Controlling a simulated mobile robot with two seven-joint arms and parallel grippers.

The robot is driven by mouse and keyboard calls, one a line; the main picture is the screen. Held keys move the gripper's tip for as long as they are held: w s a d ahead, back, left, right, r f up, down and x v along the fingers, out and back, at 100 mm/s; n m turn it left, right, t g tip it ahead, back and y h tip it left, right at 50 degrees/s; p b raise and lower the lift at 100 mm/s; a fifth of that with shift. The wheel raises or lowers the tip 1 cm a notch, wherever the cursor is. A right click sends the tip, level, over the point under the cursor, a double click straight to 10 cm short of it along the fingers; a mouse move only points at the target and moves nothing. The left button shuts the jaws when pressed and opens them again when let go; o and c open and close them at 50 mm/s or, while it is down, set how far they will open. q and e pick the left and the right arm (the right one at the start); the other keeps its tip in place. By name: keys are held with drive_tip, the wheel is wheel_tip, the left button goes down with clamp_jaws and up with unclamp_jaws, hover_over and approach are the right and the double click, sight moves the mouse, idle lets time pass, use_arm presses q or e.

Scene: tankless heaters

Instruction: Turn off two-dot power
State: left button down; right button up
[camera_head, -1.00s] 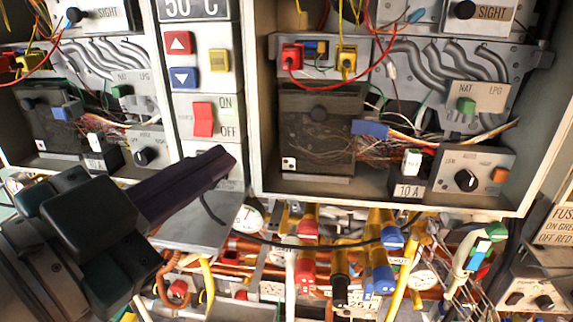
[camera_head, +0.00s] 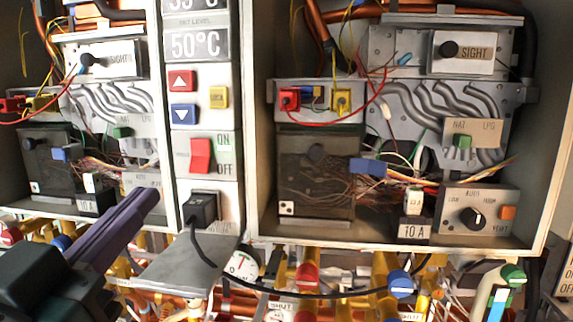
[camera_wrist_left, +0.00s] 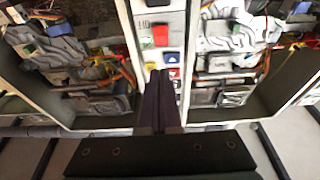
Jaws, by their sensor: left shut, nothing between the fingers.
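A red rocker switch (camera_head: 201,155) sits on the white centre panel between two open heater cabinets, with ON printed at its upper right and OFF at its lower right. It also shows in the left wrist view (camera_wrist_left: 160,36). Small white dot labels are on the dark boxes of the left cabinet (camera_head: 35,187) and right cabinet (camera_head: 287,208); their dot counts are too small to read surely. My left gripper (camera_head: 152,194) is shut and empty, lower left of the switch and apart from it in the picture. My right gripper is not in view.
A black plug (camera_head: 202,209) with a drooping cord is below the switch. Red up (camera_head: 181,80), blue down (camera_head: 184,114) and yellow (camera_head: 219,97) buttons are above it. A grey sloping plate (camera_head: 185,265) and colourful pipe valves lie underneath.

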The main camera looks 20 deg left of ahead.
use_arm(q)
drive_tip(key=p, duration=0.3)
approach(203, 157)
wheel_tip(203, 157, up, 4)
drive_tip(key=w, duration=0.1)
drive_tip(key=w+f, duration=0.1)
drive_tip(key=w+a+f+b, duration=0.1)
drive_tip(key=w, duration=0.1)
drive_tip(key=shift+w, duration=0.25)
drive_tip(key=shift+w+a+f, duration=0.2)
drive_tip(key=shift+w+f, duration=0.05)
drive_tip(key=shift+w, duration=0.25)
